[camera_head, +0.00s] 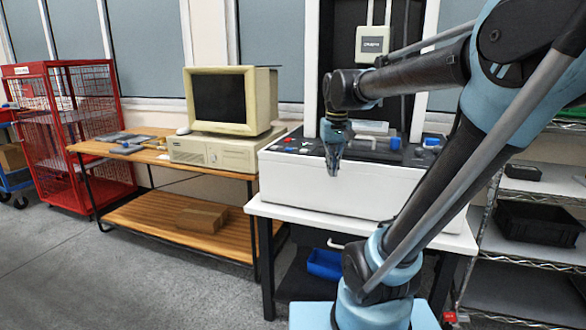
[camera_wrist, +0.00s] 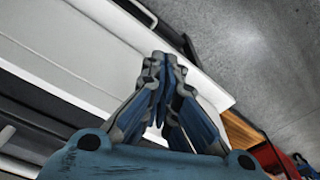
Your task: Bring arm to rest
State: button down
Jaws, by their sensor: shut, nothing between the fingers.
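My gripper (camera_head: 333,165) hangs fingers-down in front of the white machine (camera_head: 330,190) in the head view. Its fingers are shut and hold nothing. In the wrist view my gripper (camera_wrist: 158,62) shows with its fingertips together, and the white machine's edge (camera_wrist: 75,45) runs diagonally beside and behind it. My arm (camera_head: 410,75) is raised and bent, reaching from the right of the head view over the machine's front. No contact between the gripper and the machine can be made out.
A wooden bench (camera_head: 110,150) with an old computer monitor (camera_head: 232,98) stands left of the machine. A red mesh cage (camera_head: 75,195) stands far left. A wire shelf (camera_head: 520,262) with a black bin (camera_head: 538,223) stands at right. The grey floor (camera_head: 130,285) at lower left is clear.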

jog(key=s+d+f, duration=0.3)
jog(key=s+f, duration=0.4)
jog(key=f, duration=0.1)
jog(key=s+d+f+m+t, duration=0.1)
jog(key=s+d+f, duration=0.2)
jog(key=s+f, duration=0.5)
jog(key=shift+d+f, duration=0.35)
jog(key=shift+f, duration=0.2)
jog(key=shift+w+f, duration=0.2)
jog(key=shift+w, duration=0.2)
